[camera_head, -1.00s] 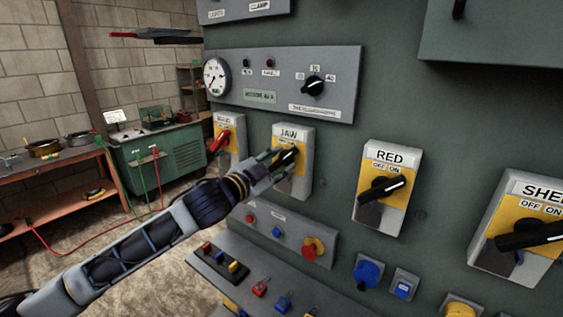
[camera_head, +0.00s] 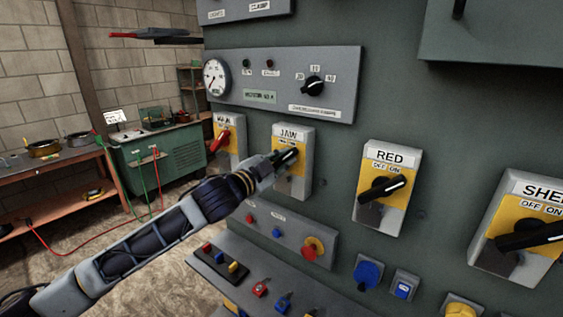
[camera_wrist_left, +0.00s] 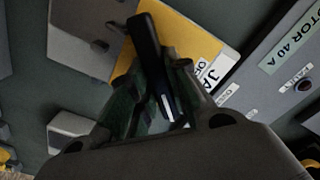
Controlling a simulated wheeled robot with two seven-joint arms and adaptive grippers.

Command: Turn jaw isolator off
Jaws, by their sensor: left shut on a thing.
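The jaw isolator (camera_head: 293,133) is a grey box with a yellow plate and a "JAW" label, on the green panel in the head view. Its black handle (camera_wrist_left: 145,45) shows in the left wrist view, running between the fingers. My left gripper (camera_head: 282,157) is at the isolator's front, shut on the handle. The gripper (camera_wrist_left: 158,105) also fills the lower middle of the left wrist view. The fingers hide part of the handle and the OFF/ON labels, so its exact position is hard to read. My right gripper is not in view.
A red-handled isolator (camera_head: 222,139) is just left. Below are a button panel (camera_head: 280,233) and a ledge (camera_head: 300,290) with small coloured locks. A wooden bench (camera_head: 60,165) stands far left.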

